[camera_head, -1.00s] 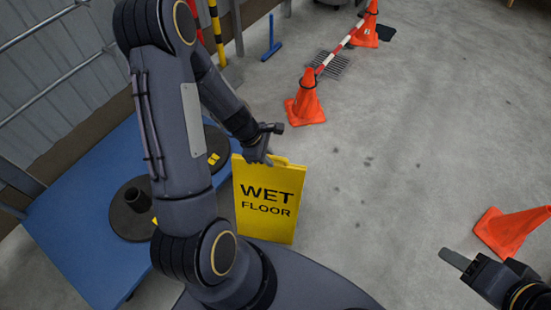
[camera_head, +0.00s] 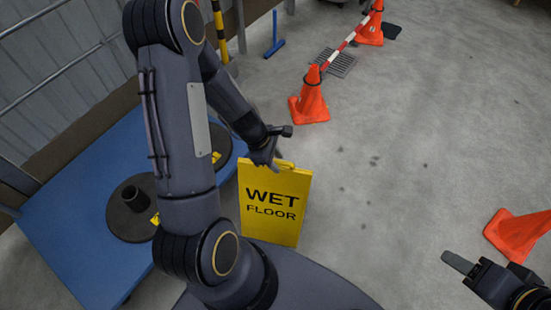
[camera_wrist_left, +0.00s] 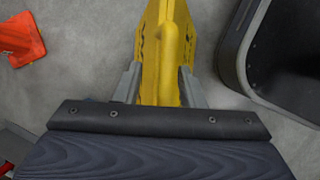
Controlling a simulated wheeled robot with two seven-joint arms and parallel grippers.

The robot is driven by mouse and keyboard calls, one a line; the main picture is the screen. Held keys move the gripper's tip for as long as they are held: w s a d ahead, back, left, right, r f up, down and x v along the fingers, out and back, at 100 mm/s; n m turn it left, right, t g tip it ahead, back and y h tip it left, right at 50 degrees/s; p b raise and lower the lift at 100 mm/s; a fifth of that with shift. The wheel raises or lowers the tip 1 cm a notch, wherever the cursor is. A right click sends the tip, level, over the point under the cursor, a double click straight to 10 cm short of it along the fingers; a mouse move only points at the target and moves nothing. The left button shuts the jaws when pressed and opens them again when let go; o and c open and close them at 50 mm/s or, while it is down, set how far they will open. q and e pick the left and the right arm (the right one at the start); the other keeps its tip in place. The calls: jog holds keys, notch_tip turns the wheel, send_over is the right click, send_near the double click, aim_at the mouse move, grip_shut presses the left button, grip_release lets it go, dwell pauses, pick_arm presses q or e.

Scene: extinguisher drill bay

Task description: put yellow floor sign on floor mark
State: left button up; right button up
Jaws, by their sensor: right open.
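The yellow floor sign (camera_head: 274,203), lettered WET FLOOR, hangs upright below my left gripper (camera_head: 264,158) in the head view. In the left wrist view, the two fingers of my left gripper (camera_wrist_left: 160,85) stand on either side of the sign's top edge (camera_wrist_left: 167,50), shut on it. I cannot tell whether the sign's bottom touches the floor. My right gripper (camera_head: 462,270) is at the lower right of the head view, open and empty, and partly cut off by the frame edge. No floor mark shows in these views.
A blue platform (camera_head: 75,205) with black round bases (camera_head: 130,215) lies at left. Orange cones stand at the top (camera_head: 369,28), middle (camera_head: 310,100) and right (camera_head: 518,235), with a striped bar (camera_head: 348,42) between the first two. A floor grate (camera_head: 342,65) lies nearby. The middle floor is clear.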

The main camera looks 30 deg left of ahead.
pick_arm(q)
jog(key=s+a+r+m+t+p, duration=0.1)
jog(key=s+r+m+p, duration=0.15)
jog(key=r, duration=0.65)
jog(key=s+a+r+m+p, duration=0.1)
jog(key=r+m+p, duration=0.15)
jog(key=r, duration=0.75)
jog(key=s+d+r+m+t, duration=0.2)
jog(key=s+d+r+m, duration=0.4)
jog(key=s+r+m, duration=0.5)
jog(key=s+m, duration=0.2)
jog(key=m, duration=0.1)
jog(key=shift+r+m+t, duration=0.3)
jog(key=shift+r+m, duration=0.05)
jog(key=shift+m, duration=0.05)
jog(key=shift+s+d, duration=0.1)
notch_tip(320, 180, up, 21)
jog(key=p, duration=2.1)
jog(key=shift+f, duration=0.1)
